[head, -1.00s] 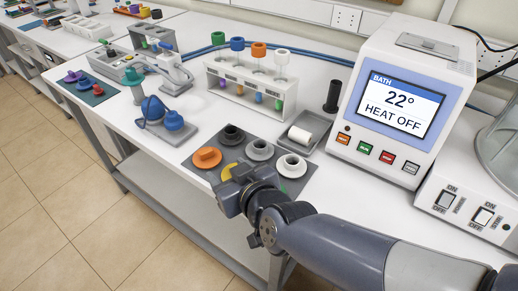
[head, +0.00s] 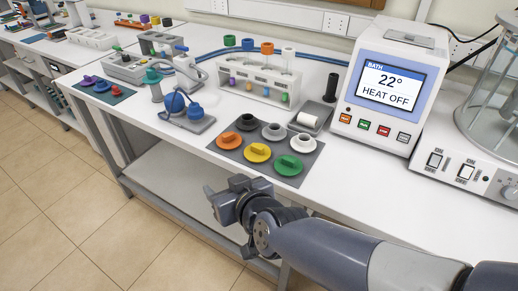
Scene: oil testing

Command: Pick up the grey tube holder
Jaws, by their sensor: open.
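The grey tube holder (head: 273,132) is a round ring-shaped piece on the dark mat (head: 226,151). It sits in the back row, between a black holder (head: 247,122) and a white holder (head: 302,143). My gripper (head: 211,202) is open and empty. In the picture it appears in front of the bench's front edge, below and left of the mat, and apart from the grey holder. Nothing hides the grey holder.
Orange (head: 229,141), yellow (head: 257,152) and green (head: 290,164) pieces form the mat's front row. A tray with a white roll (head: 309,120) and a tube rack (head: 255,83) stand behind. The heating bath (head: 385,90) is to the right. Bench space right of the mat is clear.

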